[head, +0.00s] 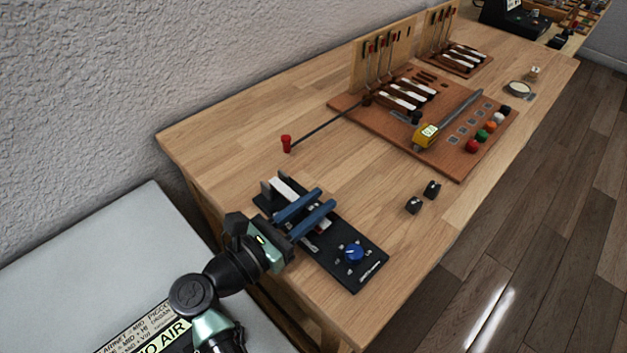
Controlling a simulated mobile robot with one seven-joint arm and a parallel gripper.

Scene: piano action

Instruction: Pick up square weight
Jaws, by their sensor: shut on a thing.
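My gripper (326,199), with two blue fingers, is low over the black stand (340,262) at the near left of the table. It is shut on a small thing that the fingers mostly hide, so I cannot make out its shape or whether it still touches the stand. I cannot clearly pick out a square weight. The stand has a pale bar at its far end, a blue knob (354,253) and several small metal pieces.
A brown board (455,172) holds key parts, coloured balls and a yellow-ended tool (426,134).

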